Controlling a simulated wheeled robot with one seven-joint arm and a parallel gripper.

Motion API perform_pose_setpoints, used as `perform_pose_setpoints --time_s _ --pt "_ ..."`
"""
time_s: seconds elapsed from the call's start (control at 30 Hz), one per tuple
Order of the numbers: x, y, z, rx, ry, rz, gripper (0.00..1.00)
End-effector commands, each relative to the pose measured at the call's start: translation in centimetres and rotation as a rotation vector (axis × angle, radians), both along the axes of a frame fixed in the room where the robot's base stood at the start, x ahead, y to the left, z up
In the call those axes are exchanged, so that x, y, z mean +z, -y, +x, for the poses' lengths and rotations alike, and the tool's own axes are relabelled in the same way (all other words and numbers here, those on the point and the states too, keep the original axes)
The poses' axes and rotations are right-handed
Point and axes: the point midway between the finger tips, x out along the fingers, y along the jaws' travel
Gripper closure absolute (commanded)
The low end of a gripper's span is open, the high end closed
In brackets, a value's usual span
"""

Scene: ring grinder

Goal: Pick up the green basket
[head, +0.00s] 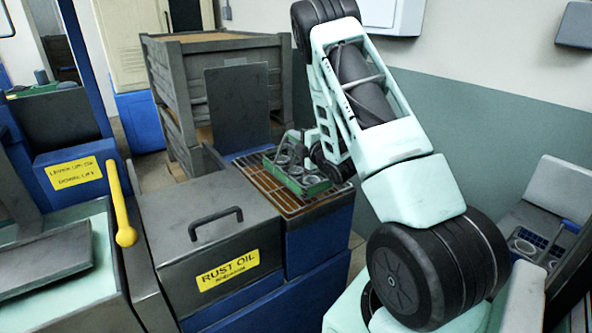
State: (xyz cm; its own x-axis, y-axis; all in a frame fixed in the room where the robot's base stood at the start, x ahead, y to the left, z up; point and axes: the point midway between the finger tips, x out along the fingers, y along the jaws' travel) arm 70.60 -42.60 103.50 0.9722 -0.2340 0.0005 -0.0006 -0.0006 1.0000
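The green basket (316,188) sits on the brown slatted grate of a blue stand in the middle of the head view. Several grey ring-shaped parts lie in it. My gripper (289,147) is low over the basket, at its far upper side, with my arm reaching down from the right. The fingers are small, dark and partly hidden among the basket's contents. I cannot tell whether they are open, shut or holding the basket.
The grey rust oil box (212,232) with a black handle stands just left of the grate (266,192). A large grey wooden crate (170,85) stands behind. A yellow lever (121,205) rises at left. The wall (480,110) bounds the right.

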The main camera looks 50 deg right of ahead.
Motion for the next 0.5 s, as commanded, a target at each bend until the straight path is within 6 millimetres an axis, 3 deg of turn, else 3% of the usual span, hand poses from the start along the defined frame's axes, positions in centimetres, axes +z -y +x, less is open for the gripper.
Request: perform_pose_setpoints --time_s 0.33,0.5 --pt "0.4 0.0 0.0 0.000 0.004 -0.002 1.00" --pt "1.6 0.0 0.1 0.002 0.007 -0.004 1.00"
